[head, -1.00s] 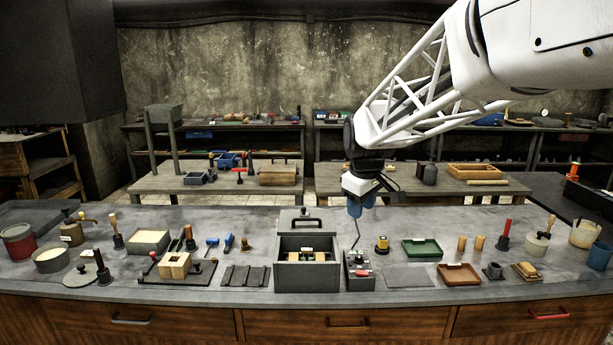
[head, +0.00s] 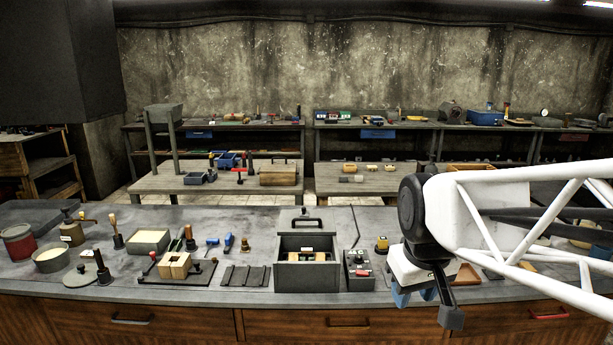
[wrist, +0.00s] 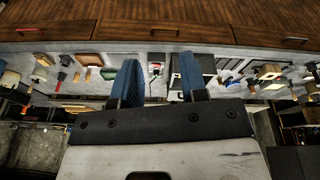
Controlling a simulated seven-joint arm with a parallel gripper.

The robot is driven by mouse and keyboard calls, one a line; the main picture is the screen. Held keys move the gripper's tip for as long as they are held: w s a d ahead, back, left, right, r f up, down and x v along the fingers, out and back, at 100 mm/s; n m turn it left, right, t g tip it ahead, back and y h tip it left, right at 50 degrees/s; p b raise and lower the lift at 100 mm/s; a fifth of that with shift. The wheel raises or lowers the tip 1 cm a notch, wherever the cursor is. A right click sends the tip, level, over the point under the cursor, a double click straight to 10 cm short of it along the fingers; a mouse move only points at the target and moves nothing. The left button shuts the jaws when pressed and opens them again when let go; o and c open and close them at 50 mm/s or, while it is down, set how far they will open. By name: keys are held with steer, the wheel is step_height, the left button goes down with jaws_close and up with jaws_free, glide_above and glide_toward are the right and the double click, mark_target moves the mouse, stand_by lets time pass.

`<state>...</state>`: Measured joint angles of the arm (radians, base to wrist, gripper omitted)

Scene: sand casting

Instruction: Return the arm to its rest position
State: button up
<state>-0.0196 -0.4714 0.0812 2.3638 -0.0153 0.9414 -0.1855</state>
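My gripper (head: 414,295) hangs at the right of the head view, over the front edge of the workbench (head: 215,290). Its blue fingers point down. In the wrist view my gripper (wrist: 160,80) shows two blue fingers spread apart with nothing held between them. The grey box (head: 306,275) and the small control box (head: 358,272) with a red part stand on the bench to its left, apart from it. My white arm link comes in from the right and hides much of the right end of the bench.
A yellow-topped item (head: 381,245) stands close to the left of my gripper. Tubs, a wooden mould piece (head: 175,266) and hand tools cover the left of the bench. Drawers with handles (head: 348,322) front it. Tables stand behind.

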steer(key=s+d+f+m, duration=0.1)
steer(key=s+f, duration=0.3)
steer(key=s, duration=0.6)
steer(key=shift+f+m, duration=0.25)
steer(key=shift+m, duration=0.55)
